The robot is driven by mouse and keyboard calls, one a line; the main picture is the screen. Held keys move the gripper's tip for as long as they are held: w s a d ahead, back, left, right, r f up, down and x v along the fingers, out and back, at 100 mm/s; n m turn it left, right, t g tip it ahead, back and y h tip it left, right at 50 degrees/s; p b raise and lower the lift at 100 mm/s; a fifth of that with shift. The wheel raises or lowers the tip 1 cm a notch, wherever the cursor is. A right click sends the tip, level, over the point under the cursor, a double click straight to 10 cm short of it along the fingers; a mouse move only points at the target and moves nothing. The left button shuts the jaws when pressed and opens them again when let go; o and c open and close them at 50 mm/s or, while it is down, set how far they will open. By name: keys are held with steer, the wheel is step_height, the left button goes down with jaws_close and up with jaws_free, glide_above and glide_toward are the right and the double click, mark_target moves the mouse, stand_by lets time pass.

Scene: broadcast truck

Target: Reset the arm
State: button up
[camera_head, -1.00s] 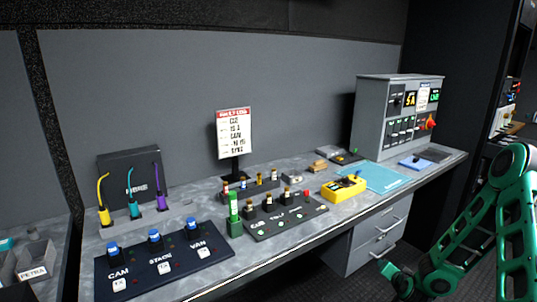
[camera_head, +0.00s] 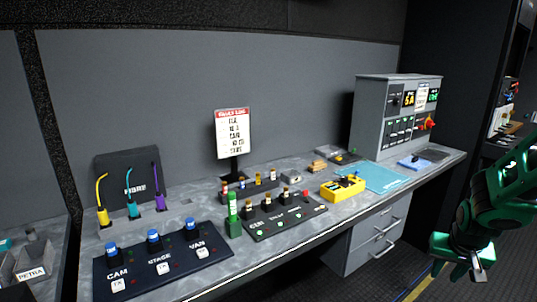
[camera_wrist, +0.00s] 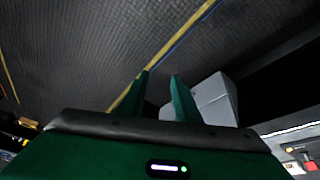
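My green arm is at the right of the head view, off the front edge of the desk. My gripper (camera_head: 462,268) hangs low there, to the right of the drawer unit and over the dark floor. In the wrist view my gripper (camera_wrist: 160,76) shows two green fingers standing apart with a gap between them. Nothing is between them, so it is open and empty. The wrist view looks onto the dark ribbed floor (camera_wrist: 90,50), with a grey box-like shape (camera_wrist: 214,100) behind the right finger.
The grey desk (camera_head: 205,205) holds a button panel (camera_head: 165,262), a yellow device (camera_head: 343,187), a blue mat (camera_head: 385,176) and a grey console (camera_head: 372,115). The drawer unit (camera_head: 372,240) stands below its right part. Floor near my gripper looks clear.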

steer(key=s+a+r+g+y, duration=0.1)
steer(key=s+a+r, duration=0.2)
steer(key=s, duration=0.8)
steer(key=s+a+r+m+g+y, duration=0.1)
steer(key=s+a+r+g, duration=0.1)
steer(key=s+r, duration=0.5)
steer(key=s+a, duration=0.1)
steer(key=s, duration=0.4)
steer(key=shift+s+a+g+y, duration=0.2)
steer(key=shift+a+g+y, duration=0.1)
steer(key=shift+a, duration=0.05)
